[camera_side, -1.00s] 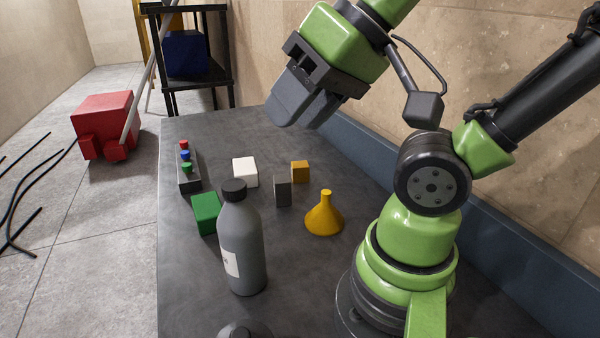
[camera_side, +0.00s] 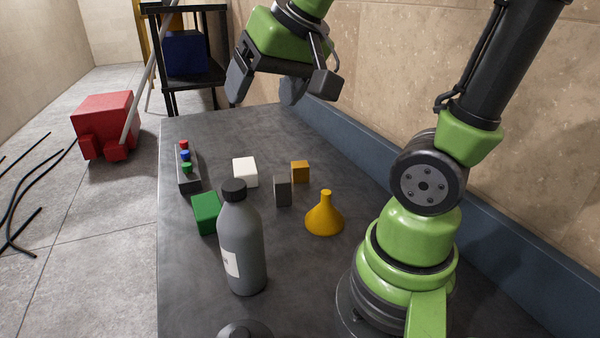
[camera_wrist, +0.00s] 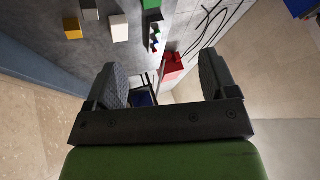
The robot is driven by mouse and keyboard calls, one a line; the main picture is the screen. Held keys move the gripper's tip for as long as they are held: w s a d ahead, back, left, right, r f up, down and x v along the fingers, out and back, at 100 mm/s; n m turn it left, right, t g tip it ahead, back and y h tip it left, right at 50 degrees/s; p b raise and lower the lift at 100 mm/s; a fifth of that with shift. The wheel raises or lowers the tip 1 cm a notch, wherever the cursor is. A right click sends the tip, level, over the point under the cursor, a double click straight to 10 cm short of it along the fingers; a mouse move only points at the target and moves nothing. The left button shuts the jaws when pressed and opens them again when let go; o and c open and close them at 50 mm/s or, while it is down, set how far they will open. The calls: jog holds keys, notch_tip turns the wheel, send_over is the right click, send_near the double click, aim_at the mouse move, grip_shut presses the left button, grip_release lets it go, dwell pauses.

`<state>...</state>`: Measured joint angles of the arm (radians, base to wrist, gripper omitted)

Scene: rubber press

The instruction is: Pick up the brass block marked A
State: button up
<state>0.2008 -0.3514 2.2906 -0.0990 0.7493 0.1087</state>
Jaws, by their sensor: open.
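The brass block (camera_side: 300,172) is a small golden-orange cube on the dark table, behind the grey block and right of the white one. No letter can be read on it. It also shows at the upper left of the wrist view (camera_wrist: 72,28). My gripper (camera_side: 265,95) is open and empty, high over the far part of the table, above and beyond the block in the side view. In the wrist view its two fingers (camera_wrist: 160,68) stand wide apart with nothing between them. The block lies outside them, to the left.
A dark grey block (camera_side: 282,191), white block (camera_side: 245,172) and green block (camera_side: 206,213) stand nearby. A yellow funnel (camera_side: 325,215) and tall grey bottle (camera_side: 242,245) stand nearer the camera. A button box (camera_side: 188,172) is at the left edge. A blue-grey ledge (camera_side: 345,130) borders the wall.

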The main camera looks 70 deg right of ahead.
jog(key=w+d+f+m+g+h, duration=0.1)
jog(key=w+d+f+m+h, duration=0.15)
jog(key=w+d, duration=0.35)
jog(key=m+g, duration=0.3)
send_near(300, 164)
notch_tip(300, 164, down, 2)
jog(key=shift+h, duration=0.35)
jog(key=x, duration=0.4)
jog(key=shift+w+d, duration=0.1)
jog(key=shift+w, duration=0.1)
jog(key=shift+x, duration=3.1)
